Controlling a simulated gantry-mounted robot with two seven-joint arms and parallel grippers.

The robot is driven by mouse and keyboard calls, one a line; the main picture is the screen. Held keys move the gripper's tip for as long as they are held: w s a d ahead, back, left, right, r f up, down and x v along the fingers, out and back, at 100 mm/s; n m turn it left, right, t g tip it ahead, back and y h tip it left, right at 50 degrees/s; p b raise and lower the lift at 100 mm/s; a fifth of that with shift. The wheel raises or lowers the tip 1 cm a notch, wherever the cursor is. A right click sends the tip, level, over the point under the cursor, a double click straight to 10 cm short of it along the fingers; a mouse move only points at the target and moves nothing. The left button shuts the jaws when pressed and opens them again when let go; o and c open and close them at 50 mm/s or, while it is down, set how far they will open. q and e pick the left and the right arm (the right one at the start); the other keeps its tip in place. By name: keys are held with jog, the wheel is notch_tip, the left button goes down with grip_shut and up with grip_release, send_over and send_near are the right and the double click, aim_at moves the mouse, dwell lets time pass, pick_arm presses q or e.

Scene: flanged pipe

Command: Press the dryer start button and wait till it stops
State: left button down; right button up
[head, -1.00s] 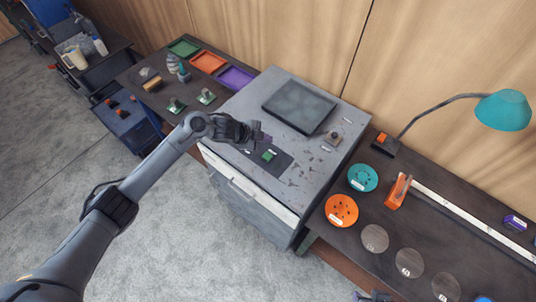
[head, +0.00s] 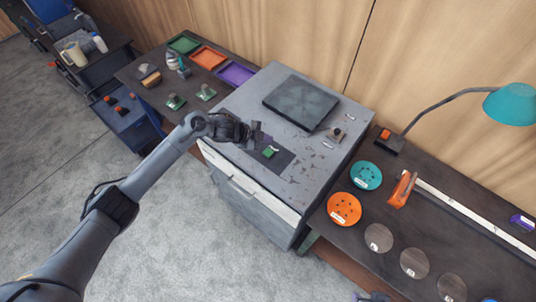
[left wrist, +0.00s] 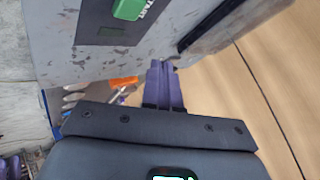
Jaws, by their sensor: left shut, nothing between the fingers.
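The dryer is a worn grey cabinet (head: 236,103) with a dark square plate on top. Its green start button (head: 269,152) sits on a dark panel near the front of the top. The button, marked START, also shows at the top edge of the left wrist view (left wrist: 128,9). My left gripper (head: 259,134) is just behind and left of the button, apart from it. Its purple fingers are shut and empty in the left wrist view (left wrist: 164,84). A dark part at the bottom edge of the head view (head: 375,297) appears to be my right gripper, mostly cut off.
A small knob or switch (head: 336,134) stands on the dryer top, right of the button. A bench at right holds orange (head: 344,209) and teal discs and a lamp (head: 512,104). Coloured trays (head: 208,57) lie on the left bench. Grey floor is open in front.

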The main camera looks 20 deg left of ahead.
aim_at(266, 153)
pick_arm(q)
notch_tip(266, 153, down, 4)
jog(key=shift+r+b, duration=0.1)
jog(key=shift+b, duration=1.15)
jog(key=shift+f+b, duration=0.55)
jog(key=shift+f, duration=0.35)
jog(key=shift+f, duration=0.1)
jog(key=shift+f, duration=0.3)
jog(key=shift+f+b, duration=0.5)
dwell(0.9)
jog(key=shift+r, duration=0.2)
jog(key=shift+r+p, duration=0.75)
jog(key=shift+p, duration=0.15)
